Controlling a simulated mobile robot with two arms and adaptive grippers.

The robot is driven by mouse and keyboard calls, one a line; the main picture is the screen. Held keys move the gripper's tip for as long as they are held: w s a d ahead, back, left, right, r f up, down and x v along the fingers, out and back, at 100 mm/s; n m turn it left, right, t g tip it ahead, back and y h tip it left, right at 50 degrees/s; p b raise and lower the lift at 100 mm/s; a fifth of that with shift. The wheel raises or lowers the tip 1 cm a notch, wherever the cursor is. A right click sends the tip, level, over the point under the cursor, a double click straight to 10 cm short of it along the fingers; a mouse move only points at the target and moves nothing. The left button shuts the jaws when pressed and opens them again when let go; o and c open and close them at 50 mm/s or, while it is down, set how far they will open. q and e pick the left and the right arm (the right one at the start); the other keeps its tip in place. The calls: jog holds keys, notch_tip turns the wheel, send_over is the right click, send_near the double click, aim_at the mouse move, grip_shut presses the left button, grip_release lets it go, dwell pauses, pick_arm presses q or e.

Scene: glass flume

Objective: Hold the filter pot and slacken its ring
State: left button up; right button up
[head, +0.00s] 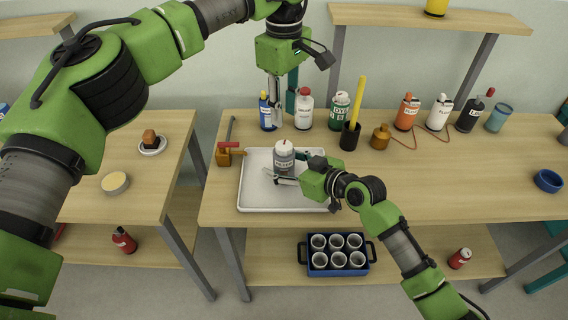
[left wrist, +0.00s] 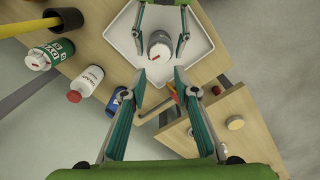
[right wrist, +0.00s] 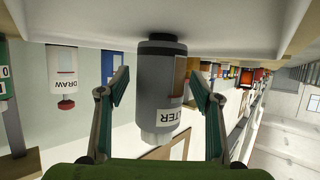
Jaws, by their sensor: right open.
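The filter pot (head: 284,163) is a grey pot with a white ring on top, standing upright on the white tray (head: 255,200). Its white top with a small red mark shows in the left wrist view (left wrist: 160,46). In the right wrist view the pot (right wrist: 158,85) appears upside down with part of its label readable. My right gripper (head: 286,170) is open, its fingers on either side of the pot, with gaps showing. My left gripper (head: 284,118) is open and empty, pointing down above and behind the pot; its fingers (left wrist: 161,83) stand apart in the left wrist view.
Behind the tray stand a blue bottle (head: 266,112), a white red-capped bottle (head: 304,108), a green tin (head: 339,110) and a dark cup (head: 350,136). The table's right front is mostly clear.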

aim_at(283, 145)
jog(key=shift+c, duration=0.3)
